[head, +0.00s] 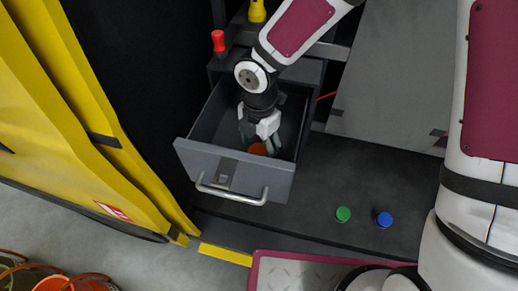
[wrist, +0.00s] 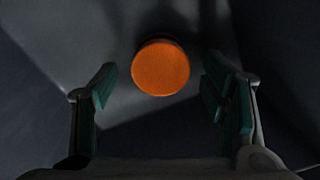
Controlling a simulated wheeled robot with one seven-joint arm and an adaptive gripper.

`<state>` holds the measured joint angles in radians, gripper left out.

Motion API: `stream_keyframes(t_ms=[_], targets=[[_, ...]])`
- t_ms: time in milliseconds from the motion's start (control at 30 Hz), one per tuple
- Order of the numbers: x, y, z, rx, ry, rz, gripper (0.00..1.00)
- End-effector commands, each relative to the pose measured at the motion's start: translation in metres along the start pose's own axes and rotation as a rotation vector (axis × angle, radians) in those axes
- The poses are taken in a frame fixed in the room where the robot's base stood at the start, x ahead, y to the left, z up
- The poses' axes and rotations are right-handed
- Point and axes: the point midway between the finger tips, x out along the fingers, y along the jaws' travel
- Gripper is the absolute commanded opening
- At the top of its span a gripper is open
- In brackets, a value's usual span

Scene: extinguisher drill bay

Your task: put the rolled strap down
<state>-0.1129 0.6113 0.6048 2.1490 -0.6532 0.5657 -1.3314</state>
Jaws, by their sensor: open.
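The rolled strap is an orange round thing (wrist: 161,67) in the wrist view, between and a little beyond my open fingertips, with dark space on both sides of it. In the head view the orange strap (head: 259,149) shows low inside the open grey drawer (head: 235,170), partly hidden by my gripper. My gripper (head: 259,137) reaches down into the drawer above the strap. In the wrist view my gripper (wrist: 160,95) has its green-padded fingers spread wide, and neither finger touches the strap.
A red-handled thing (head: 218,41) and a yellow one (head: 257,11) stand on top behind the drawer. A green cap (head: 343,214) and a blue cap (head: 384,219) lie on the dark surface at right. Yellow panels (head: 75,110) stand at left.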

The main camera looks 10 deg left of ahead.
Motion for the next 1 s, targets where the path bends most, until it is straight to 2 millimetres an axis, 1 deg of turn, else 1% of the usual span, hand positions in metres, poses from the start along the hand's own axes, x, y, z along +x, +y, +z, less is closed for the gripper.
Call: stream_keyframes(t_ms=[33, 200, 300, 433, 600, 867, 967, 1000], targets=[[-0.010, 0.001, 0.002, 0.004, -0.003, 0.003, 0.67], [-0.047, 0.001, 0.002, 0.005, -0.003, 0.004, 0.67], [-0.066, 0.001, 0.002, 0.004, -0.003, 0.003, 0.67], [-0.085, 0.001, 0.001, 0.003, -0.002, 0.003, 0.67], [-0.098, 0.000, 0.001, 0.001, 0.000, 0.000, 0.67], [-0.100, -0.001, 0.001, 0.006, -0.001, -0.001, 0.67], [-0.106, -0.007, 0.008, 0.065, -0.025, -0.003, 0.67], [-0.111, -0.013, 0.013, 0.115, -0.042, -0.004, 0.67]])
